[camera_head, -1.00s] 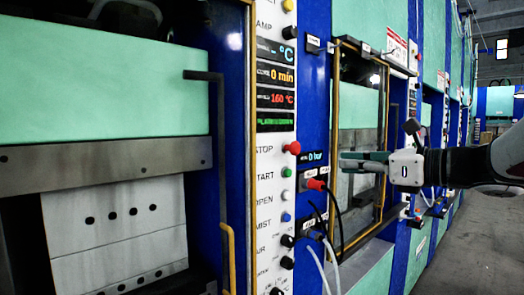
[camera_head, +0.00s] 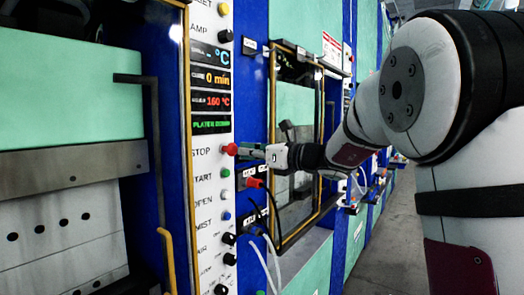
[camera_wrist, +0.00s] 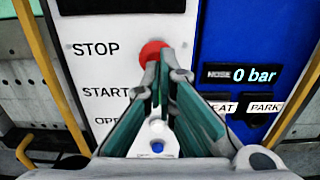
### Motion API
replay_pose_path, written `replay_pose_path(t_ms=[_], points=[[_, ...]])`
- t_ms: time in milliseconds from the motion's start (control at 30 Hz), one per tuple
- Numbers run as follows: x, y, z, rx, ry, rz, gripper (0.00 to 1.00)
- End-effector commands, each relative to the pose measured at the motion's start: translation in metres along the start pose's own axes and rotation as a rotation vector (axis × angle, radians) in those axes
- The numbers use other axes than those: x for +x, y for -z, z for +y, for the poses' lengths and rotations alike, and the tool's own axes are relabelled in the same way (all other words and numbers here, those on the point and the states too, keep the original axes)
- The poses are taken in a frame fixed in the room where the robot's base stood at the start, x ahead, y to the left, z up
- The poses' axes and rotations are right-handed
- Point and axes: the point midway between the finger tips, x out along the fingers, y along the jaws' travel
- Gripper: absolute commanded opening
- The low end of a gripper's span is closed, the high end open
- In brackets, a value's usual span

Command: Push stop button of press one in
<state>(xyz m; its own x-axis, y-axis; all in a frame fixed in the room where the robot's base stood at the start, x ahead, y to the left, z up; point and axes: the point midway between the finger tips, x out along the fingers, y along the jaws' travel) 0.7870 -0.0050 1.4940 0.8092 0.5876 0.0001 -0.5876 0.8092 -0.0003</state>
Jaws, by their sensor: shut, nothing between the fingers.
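The red stop button (camera_head: 230,149) sits on the white control panel (camera_head: 203,165) of the near press, beside the word STOP. My gripper (camera_head: 243,149) is shut and empty, its fingertips pointing left at the button and very close to it. In the wrist view the red button (camera_wrist: 152,52) shows just beyond the fingertips (camera_wrist: 160,62), which cover its lower right part. I cannot tell whether the tips touch it or whether it is pressed in.
The green start button (camera_head: 225,173) and several other knobs lie below. A red-tipped connector (camera_head: 255,182) with a black cable is close under my gripper. A yellow-framed window (camera_head: 272,120) stands behind on the right.

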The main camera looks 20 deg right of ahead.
Motion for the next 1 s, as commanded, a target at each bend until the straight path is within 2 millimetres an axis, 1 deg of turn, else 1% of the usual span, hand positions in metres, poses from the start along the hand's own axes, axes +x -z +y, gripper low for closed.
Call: replay_pose_path(t_ms=[100,200,567,800,1000], points=[[0.008,0.0,0.001,0.001,-0.001,0.0,0.0],[0.011,0.0,0.0,0.0,-0.001,0.0,0.0],[0.013,0.001,0.0,0.0,-0.001,-0.001,0.0],[0.033,0.002,-0.001,0.0,0.0,0.0,0.0],[0.033,0.0,0.0,0.0,0.0,0.0,0.0]])
